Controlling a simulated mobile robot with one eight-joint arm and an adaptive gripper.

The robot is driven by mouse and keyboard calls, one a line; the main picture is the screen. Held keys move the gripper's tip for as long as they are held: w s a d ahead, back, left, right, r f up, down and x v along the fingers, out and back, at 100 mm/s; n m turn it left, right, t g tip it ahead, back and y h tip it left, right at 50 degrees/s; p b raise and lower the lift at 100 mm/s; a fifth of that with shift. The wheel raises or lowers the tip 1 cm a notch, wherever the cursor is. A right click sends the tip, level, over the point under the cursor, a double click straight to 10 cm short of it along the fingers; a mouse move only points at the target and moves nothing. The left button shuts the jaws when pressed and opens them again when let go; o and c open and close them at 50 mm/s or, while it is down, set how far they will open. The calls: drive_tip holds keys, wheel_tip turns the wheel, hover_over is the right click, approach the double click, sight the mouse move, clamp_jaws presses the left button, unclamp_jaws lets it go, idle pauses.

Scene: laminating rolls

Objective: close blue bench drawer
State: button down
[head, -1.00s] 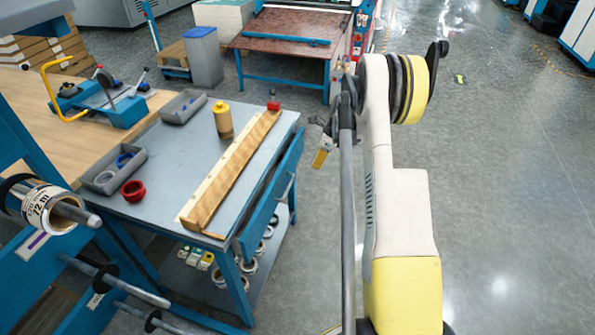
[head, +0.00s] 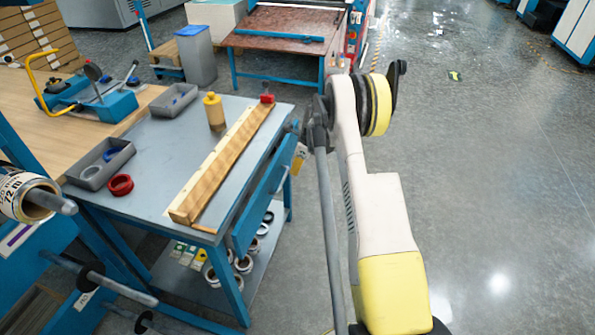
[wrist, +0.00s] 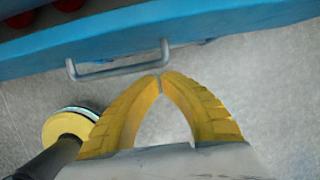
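The blue bench drawer (head: 262,205) is in the right side of the grey-topped workbench in the head view, and its front stands out from the bench. Its grey bar handle (wrist: 120,70) shows in the wrist view on the blue drawer front (wrist: 230,22). My gripper (wrist: 161,78) has its two yellow fingers meeting at the tips, with nothing between them. The fingertips are just outside the drawer front, close to the handle's right end; I cannot tell whether they touch it. In the head view my gripper (head: 299,157) is partly hidden beside the drawer's far end.
The bench top (head: 158,150) carries a long wooden piece (head: 225,165), a yellow bottle (head: 214,112), a red ring (head: 121,184) and grey trays (head: 100,163). Rolls lie on the lower shelf. The floor (head: 480,200) right of my arm is clear.

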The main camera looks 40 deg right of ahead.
drive_tip(key=w+a, duration=0.1)
drive_tip(key=w, duration=0.1)
drive_tip(key=w+a, duration=0.2)
drive_tip(key=shift+w+a, duration=0.25)
drive_tip(key=shift+s+d, duration=0.1)
drive_tip(key=p, duration=0.4)
approach(280, 171)
drive_tip(key=s+d+r, duration=0.2)
drive_tip(key=s+r, duration=0.1)
drive_tip(key=shift+s+d+r, duration=0.15)
drive_tip(key=shift+s+d, duration=0.1)
drive_tip(key=shift+d, duration=0.15)
